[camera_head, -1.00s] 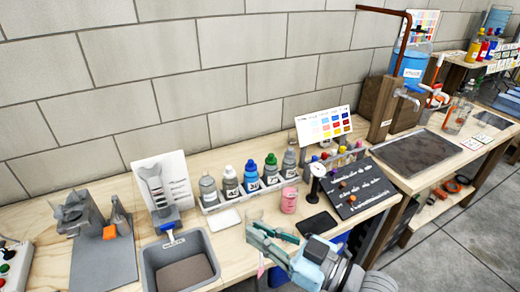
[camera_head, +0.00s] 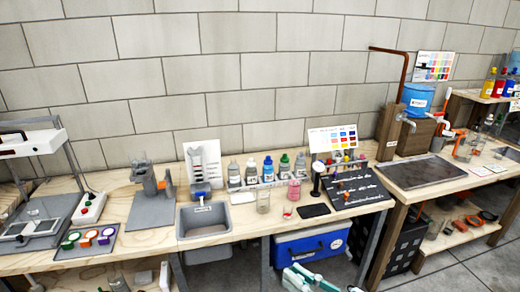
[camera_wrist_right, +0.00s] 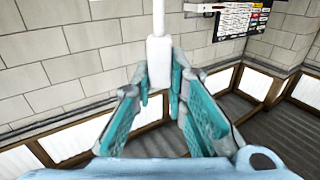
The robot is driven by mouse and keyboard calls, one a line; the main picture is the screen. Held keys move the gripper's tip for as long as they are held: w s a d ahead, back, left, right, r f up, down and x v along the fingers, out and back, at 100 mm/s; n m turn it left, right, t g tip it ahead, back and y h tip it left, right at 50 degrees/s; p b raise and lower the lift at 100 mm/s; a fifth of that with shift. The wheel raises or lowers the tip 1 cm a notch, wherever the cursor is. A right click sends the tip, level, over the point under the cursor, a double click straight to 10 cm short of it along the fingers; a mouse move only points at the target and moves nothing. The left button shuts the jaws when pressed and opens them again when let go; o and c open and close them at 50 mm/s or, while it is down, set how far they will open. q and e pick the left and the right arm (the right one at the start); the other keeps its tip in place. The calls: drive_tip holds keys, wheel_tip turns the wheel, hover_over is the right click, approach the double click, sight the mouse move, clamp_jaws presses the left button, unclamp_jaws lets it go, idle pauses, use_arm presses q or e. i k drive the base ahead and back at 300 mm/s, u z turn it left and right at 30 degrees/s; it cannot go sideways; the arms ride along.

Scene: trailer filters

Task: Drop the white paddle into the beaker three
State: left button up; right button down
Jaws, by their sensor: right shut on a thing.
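My right gripper (camera_wrist_right: 160,90) is shut on a white block with a thin white rod rising from it, which appears to be the white paddle (camera_wrist_right: 159,62). In the head view my right gripper (camera_head: 302,278) is at the bottom edge, in front of the table; the paddle cannot be made out there. A clear glass beaker (camera_head: 263,201) stands on the table right of the grey basin. A pink container (camera_head: 294,191) and a small vessel with pink in it (camera_head: 287,212) are beside it. I cannot read which is beaker three. My left gripper is out of view.
A grey basin (camera_head: 203,222) is set in the table's front. Several capped bottles (camera_head: 268,168) stand in a rack behind the beaker. A dark pad (camera_head: 314,211) and a black sloped board (camera_head: 356,190) lie to the right. A blue cooler (camera_head: 312,243) sits below the table.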

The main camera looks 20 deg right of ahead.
sight(262, 210)
drive_tip(key=u, duration=0.55)
drive_tip(key=i, duration=1.55)
drive_tip(key=z, duration=1.05)
drive_tip(key=i, duration=0.3)
drive_tip(key=z, duration=0.25)
